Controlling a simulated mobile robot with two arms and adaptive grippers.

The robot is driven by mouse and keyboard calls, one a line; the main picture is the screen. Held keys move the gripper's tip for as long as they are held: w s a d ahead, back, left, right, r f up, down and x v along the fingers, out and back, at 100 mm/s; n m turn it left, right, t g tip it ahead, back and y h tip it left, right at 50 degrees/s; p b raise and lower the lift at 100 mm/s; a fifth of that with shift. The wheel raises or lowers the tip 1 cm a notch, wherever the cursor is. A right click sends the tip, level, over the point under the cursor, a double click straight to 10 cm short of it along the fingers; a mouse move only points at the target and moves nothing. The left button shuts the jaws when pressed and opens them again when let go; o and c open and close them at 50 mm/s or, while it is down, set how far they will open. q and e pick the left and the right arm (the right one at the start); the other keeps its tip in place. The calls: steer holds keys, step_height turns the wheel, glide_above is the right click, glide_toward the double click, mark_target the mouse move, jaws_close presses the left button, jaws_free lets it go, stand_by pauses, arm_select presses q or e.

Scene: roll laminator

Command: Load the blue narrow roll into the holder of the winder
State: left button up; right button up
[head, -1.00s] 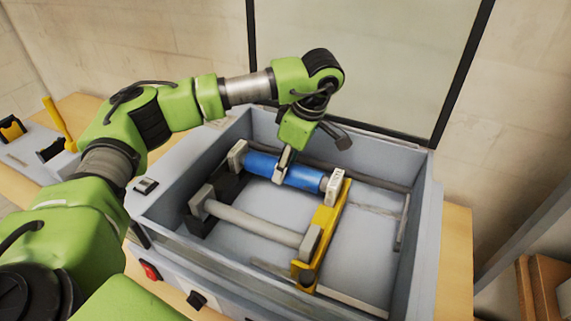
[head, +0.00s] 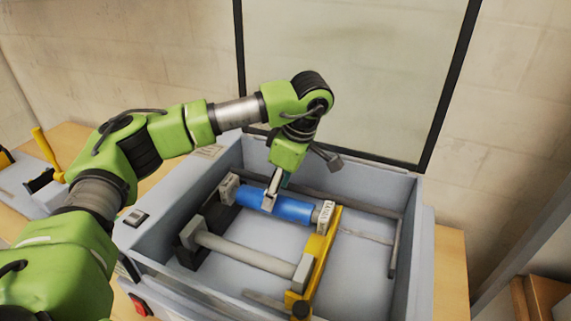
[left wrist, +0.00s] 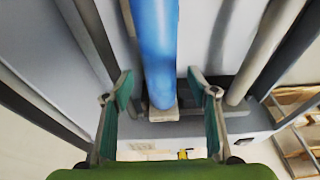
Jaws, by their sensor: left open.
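The blue narrow roll (head: 288,207) lies inside the grey machine, between a pale end block at its left and another by a yellow bracket (head: 317,252). It also shows in the left wrist view (left wrist: 156,45). My left gripper (head: 271,200) is over the left-middle part of the roll. In the left wrist view my left gripper (left wrist: 163,92) is open, with one teal-padded finger on each side of the roll and a visible gap to each. I cannot tell the exact finger depth. My right gripper is not in view.
A grey roll (head: 245,256) lies parallel in front of the blue one, between its own end blocks. The machine's side walls (head: 410,225) enclose the rolls. A clear raised panel (head: 350,80) stands behind. The machine floor right of the yellow bracket is mostly clear.

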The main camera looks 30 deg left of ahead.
arm_select(q)
steer(key=b+v, duration=0.1)
steer(key=v, duration=0.9)
steer(key=shift+d+r, duration=0.15)
steer(key=shift+r, duration=0.25)
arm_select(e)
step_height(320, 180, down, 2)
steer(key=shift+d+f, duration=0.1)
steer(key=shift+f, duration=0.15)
arm_select(q)
steer(key=shift+s+f, duration=0.1)
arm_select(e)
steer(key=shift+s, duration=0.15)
